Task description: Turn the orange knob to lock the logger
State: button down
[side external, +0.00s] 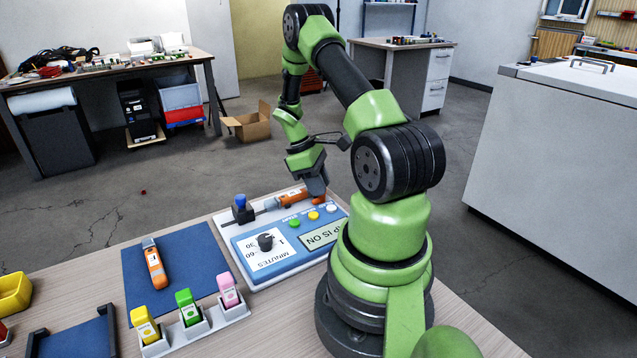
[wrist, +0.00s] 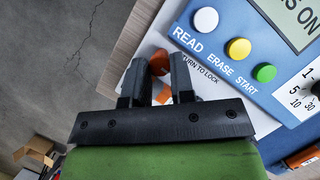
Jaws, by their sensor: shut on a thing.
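My gripper (side external: 314,188) is down at the back edge of the blue panel station (side external: 276,266). In the wrist view its two dark fingers (wrist: 158,78) are closed around the orange knob (wrist: 159,60), beside the printed words TURN TO LOCK. Much of the knob is hidden by the fingers. In the side view an orange logger (side external: 290,197) lies along the back of the station, its right end by my gripper; the knob itself is hard to make out there. Another orange device (side external: 154,264) lies on the blue mat (side external: 196,252).
The station has white, yellow and green buttons, a black dial (side external: 265,242), a display (side external: 320,236) and a blue-topped black post (side external: 240,208). Yellow, green and pink pieces stand in a white holder (side external: 236,312) in front. A yellow bin (side external: 14,294) is at far left.

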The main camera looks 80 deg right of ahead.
jog(key=m, duration=0.2)
jog(key=m+y, duration=0.1)
jog(key=m, duration=0.1)
jog(key=shift+d+y, duration=0.2)
jog(key=shift+y, duration=0.1)
jog(key=m+t+y, duration=0.1)
jog(key=m, duration=0.3)
jog(key=shift+d, duration=0.1)
jog(key=m+t+y, duration=0.1)
jog(key=m, duration=0.3)
jog(key=shift+s+d, duration=0.1)
jog(key=shift+s, duration=0.1)
jog(key=shift+s+m+t+y, duration=0.15)
jog(key=shift+m+t, duration=0.3)
jog(key=shift+m, duration=0.5)
jog(key=shift+w+m+t+y, duration=0.15)
jog(key=shift+m+t, duration=0.3)
jog(key=shift+m, duration=0.5)
jog(key=shift+s+m, duration=0.1)
jog(key=shift+m, duration=0.2)
jog(key=c, duration=1)
grip_release()
